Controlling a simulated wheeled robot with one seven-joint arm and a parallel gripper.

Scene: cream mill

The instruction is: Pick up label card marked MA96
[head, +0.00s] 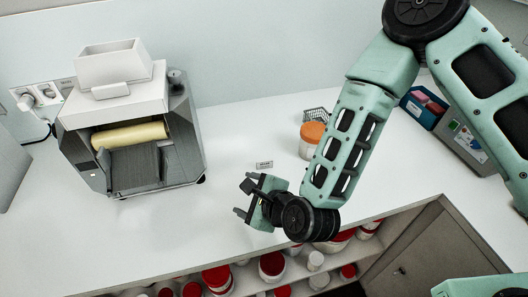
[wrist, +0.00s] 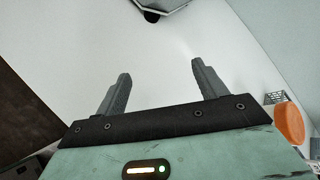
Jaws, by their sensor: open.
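A small label card (head: 264,164) with dark marking stands on the white counter, in the middle of the head view; its text is too small to read for certain. My gripper (head: 243,194) is open, in front of the card and a little to its left. In the wrist view my gripper's two fingers (wrist: 160,70) are spread apart with only bare white counter between them. The card does not show in the wrist view.
A roller mill (head: 130,130) with a cream roll stands left. An orange-lidded jar (head: 312,135) and wire basket (head: 316,114) stand behind my forearm. Red-lidded jars (head: 272,266) fill the shelf below. A grey bin (head: 460,135) is at right.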

